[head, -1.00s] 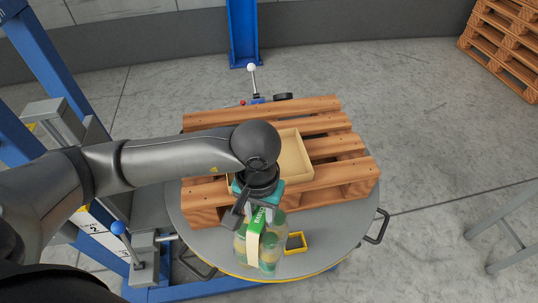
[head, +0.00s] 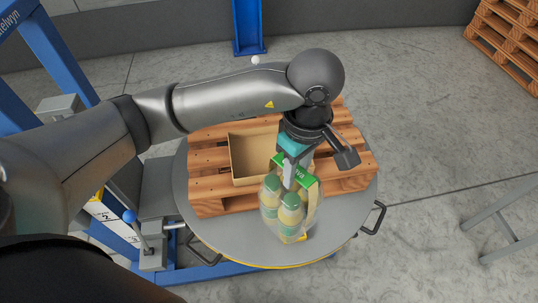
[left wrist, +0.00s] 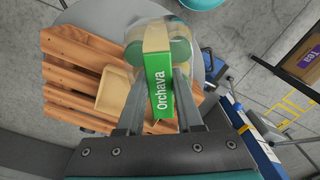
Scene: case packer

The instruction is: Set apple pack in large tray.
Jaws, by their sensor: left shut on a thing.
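The apple pack (head: 288,205) is a clear-wrapped group of bottles with green caps and a green and cream band. My left gripper (head: 290,178) is shut on the band at its top. In the left wrist view the green label (left wrist: 159,90) reads "Orchava" and sits between the two fingers (left wrist: 155,105). The pack hangs upright near the front edge of the pallet; I cannot tell its exact height. The large tray (head: 237,160) is a shallow, tan, open box on the pallet, left of and behind the pack. My arm and gripper hide its right part. My right gripper is not in view.
The wooden pallet (head: 208,198) lies on a round grey turntable (head: 225,236) with side handles. Blue posts stand at the left and back. Stacked pallets (head: 510,45) are far right.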

